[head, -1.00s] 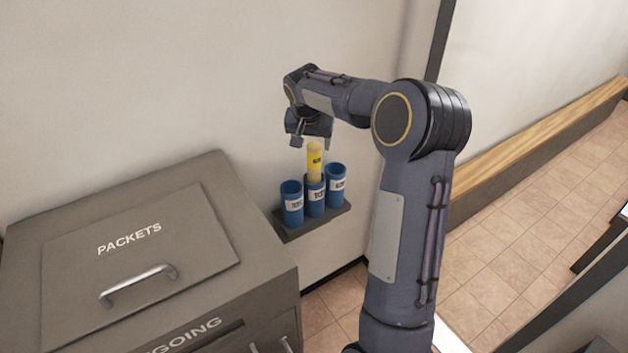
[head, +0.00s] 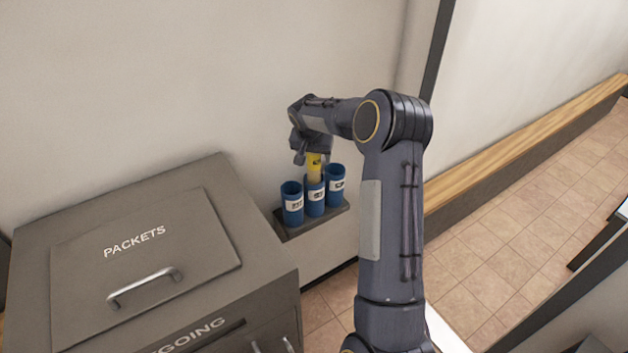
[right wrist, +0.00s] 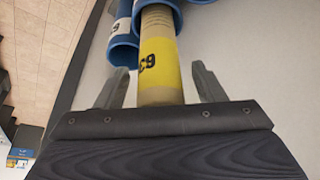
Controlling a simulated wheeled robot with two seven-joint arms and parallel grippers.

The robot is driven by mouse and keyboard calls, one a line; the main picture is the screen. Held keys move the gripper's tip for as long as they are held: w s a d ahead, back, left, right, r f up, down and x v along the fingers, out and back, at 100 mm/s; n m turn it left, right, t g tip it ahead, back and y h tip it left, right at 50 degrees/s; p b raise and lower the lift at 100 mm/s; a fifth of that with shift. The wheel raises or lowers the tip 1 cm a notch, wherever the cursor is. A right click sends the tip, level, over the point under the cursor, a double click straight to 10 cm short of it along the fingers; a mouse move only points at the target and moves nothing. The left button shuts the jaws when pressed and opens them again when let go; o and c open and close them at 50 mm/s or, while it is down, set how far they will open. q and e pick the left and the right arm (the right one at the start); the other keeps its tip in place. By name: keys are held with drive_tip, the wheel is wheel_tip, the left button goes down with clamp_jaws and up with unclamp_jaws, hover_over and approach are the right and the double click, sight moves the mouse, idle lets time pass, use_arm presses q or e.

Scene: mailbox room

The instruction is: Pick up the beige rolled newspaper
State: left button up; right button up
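The beige rolled newspaper (right wrist: 160,50) has a yellow band with a dark mark and stands upright in the middle blue tube (head: 314,204). In the head view its yellow band (head: 314,168) shows just under my right gripper (head: 313,160). In the right wrist view the fingers of my right gripper (right wrist: 160,88) are apart, one on each side of the roll, with gaps on both sides. The top end of the roll is hidden by the gripper body. My left gripper is not in view.
Blue tubes stand at the left (head: 291,206) and right (head: 335,186) of the middle one, on a dark wall shelf (head: 297,232). A grey cabinet (head: 250,225) with a PACKETS lid stands to the left. The wall is close behind.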

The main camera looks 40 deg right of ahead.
clamp_jaws()
drive_tip(key=shift+r, duration=0.1)
